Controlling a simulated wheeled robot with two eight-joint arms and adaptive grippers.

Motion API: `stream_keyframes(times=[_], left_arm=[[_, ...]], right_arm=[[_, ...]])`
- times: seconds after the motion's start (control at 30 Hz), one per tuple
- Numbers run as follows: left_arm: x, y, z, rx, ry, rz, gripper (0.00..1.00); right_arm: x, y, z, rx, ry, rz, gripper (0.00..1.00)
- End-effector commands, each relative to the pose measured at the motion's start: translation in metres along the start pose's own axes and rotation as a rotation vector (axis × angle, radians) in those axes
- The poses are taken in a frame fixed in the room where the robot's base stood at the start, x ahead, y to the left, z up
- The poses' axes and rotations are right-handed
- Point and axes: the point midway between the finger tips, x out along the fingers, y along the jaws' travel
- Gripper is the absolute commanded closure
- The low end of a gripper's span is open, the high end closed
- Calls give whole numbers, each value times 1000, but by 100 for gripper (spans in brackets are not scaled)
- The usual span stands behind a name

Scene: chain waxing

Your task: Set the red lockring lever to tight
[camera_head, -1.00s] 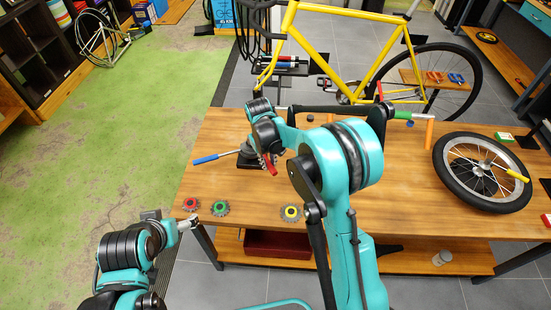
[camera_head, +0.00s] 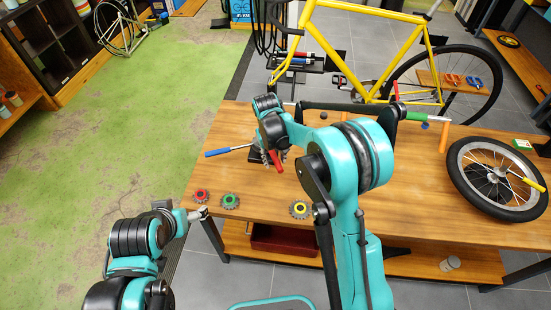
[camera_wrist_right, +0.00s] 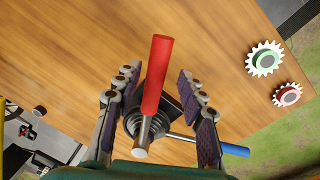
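The red lockring lever (camera_wrist_right: 157,75) is a red handle on a short metal shank, over a dark stepped hub (camera_wrist_right: 133,120). In the head view the red lever (camera_head: 279,163) pokes out below my right gripper (camera_head: 270,152). In the wrist view my right gripper (camera_wrist_right: 156,85) is open, one finger on each side of the lever, with gaps on both sides. A blue-handled lever (camera_head: 228,150) extends left from the same fixture; its blue end (camera_wrist_right: 235,150) also shows in the wrist view. My left gripper (camera_head: 198,213) is near the bench's front left corner, too small to read.
Red (camera_head: 201,195), green (camera_head: 229,201) and yellow (camera_head: 299,209) sprockets lie along the front edge of the wooden bench (camera_head: 400,205). A wheel (camera_head: 490,178) lies at the right. A yellow bicycle (camera_head: 345,50) stands behind. The bench middle, right of my arm, is clear.

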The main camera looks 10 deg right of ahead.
Motion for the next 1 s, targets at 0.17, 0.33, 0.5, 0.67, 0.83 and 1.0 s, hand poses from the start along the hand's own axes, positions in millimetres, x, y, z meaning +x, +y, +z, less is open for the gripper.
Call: stream_keyframes(times=[0.17,0.33,0.5,0.67,0.83,1.0], left_arm=[[0,0,0,0,0,0,18],[0,0,0,0,0,0,18],[0,0,0,0,0,0,18],[0,0,0,0,0,0,18],[0,0,0,0,0,0,18],[0,0,0,0,0,0,18]], right_arm=[[0,1,0,0,0,1,60],[-14,1,0,0,0,1,60],[-49,0,0,-1,0,1,60],[-84,0,0,-1,0,1,60],[-110,0,0,-1,0,1,60],[-120,-1,0,0,0,1,60]])
